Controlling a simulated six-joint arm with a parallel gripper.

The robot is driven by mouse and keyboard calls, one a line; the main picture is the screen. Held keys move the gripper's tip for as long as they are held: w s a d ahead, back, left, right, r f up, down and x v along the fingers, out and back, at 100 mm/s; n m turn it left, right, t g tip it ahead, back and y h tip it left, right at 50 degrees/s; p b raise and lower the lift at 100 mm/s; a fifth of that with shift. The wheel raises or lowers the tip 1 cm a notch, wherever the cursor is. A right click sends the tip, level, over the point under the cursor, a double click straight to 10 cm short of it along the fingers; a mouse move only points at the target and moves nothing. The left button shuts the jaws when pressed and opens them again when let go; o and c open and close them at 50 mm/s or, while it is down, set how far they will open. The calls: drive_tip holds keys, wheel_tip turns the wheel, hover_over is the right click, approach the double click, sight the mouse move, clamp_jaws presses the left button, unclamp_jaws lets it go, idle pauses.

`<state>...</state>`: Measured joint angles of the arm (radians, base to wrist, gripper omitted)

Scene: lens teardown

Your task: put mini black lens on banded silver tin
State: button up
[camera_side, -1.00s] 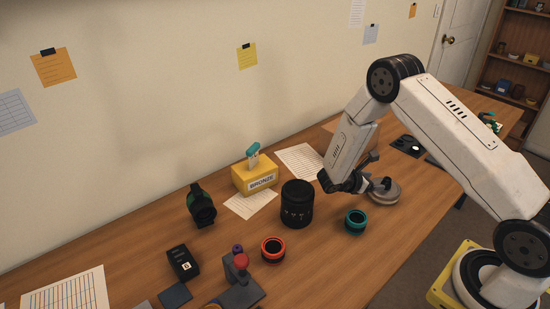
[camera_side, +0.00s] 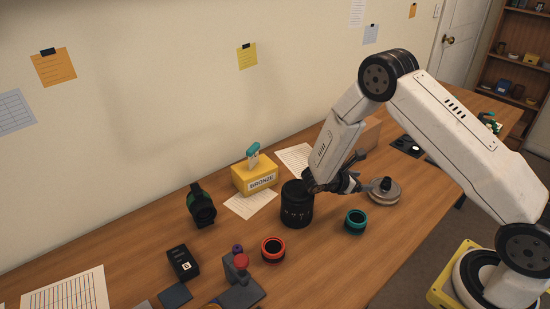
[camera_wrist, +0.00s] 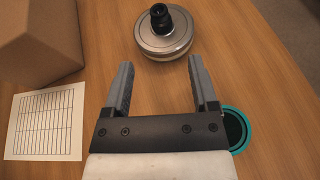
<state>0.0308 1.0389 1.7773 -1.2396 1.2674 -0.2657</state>
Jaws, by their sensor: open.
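The mini black lens (camera_side: 386,184) stands upright on top of the banded silver tin (camera_side: 383,198), to the right of my gripper (camera_side: 358,172) in the side view. In the wrist view the lens (camera_wrist: 160,17) rests on the tin's lid (camera_wrist: 146,42), a little off its middle. My gripper (camera_wrist: 160,68) is open and empty there. Its fingertips stop short of the tin, with bare wood between them.
A large black lens (camera_side: 297,207) stands just left of my gripper. A teal ring (camera_side: 355,222) and a red ring (camera_side: 273,250) lie nearer the front. A cardboard box (camera_wrist: 40,35) and a ruled sheet (camera_wrist: 45,125) show in the wrist view.

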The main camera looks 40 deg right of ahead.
drive_tip(key=shift+r, duration=0.1)
drive_tip(key=s+a+r+m+t+y, duration=0.3)
drive_tip(key=s+a+r+m+y, duration=0.2)
drive_tip(key=a+r+m+y, duration=0.1)
drive_tip(key=s+a+r+m+t+y, duration=0.2)
drive_tip(key=s+a+r+m+y, duration=0.3)
drive_tip(key=a, duration=0.6)
drive_tip(key=r+m+y, duration=0.1)
drive_tip(key=m+y, duration=0.1)
drive_tip(key=m, duration=0.1)
drive_tip(key=shift+t, duration=0.4)
